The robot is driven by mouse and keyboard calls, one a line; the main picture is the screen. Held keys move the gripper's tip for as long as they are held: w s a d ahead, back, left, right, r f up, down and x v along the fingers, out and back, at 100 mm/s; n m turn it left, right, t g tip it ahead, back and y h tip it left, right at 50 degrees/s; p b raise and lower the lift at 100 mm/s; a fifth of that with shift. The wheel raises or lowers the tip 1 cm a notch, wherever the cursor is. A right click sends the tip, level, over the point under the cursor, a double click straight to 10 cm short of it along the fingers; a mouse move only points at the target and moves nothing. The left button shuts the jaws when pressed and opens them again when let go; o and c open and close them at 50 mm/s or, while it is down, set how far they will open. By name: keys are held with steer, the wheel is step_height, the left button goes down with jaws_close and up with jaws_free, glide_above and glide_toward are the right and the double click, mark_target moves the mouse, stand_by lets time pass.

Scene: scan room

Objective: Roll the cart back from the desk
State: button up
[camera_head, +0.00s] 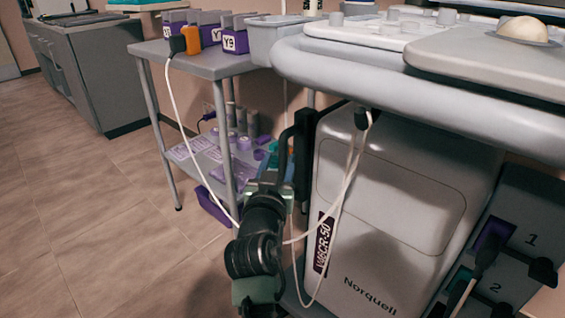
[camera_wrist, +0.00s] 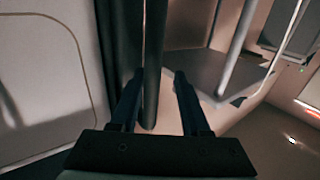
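The cart (camera_head: 395,225) is a large pale grey machine marked Norquell, with a rounded bumper rail (camera_head: 420,95) around its top. A black upright handle (camera_head: 284,152) stands on its left side. My gripper (camera_head: 272,178) is low at this handle, reaching up from the bottom of the picture. In the wrist view, my gripper (camera_wrist: 159,80) has its two dark fingers apart, with the dark upright bar (camera_wrist: 153,60) between them, nearer the left finger. Contact cannot be told. The grey table (camera_head: 215,65), possibly the desk, stands just left of the cart.
Purple boxes (camera_head: 235,40) and a grey bin (camera_head: 272,35) stand on the table; its lower shelf (camera_head: 190,152) holds purple items. White cables (camera_head: 335,215) hang near my gripper. Plugs sit in numbered ports (camera_head: 490,245) at right. The floor (camera_head: 80,210) at left is clear.

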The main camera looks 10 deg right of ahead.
steer(key=shift+a, duration=0.25)
steer(key=p+v, duration=0.4)
steer(key=v, duration=0.9)
steer(key=shift+d+p, duration=0.2)
steer(key=shift+p, duration=0.15)
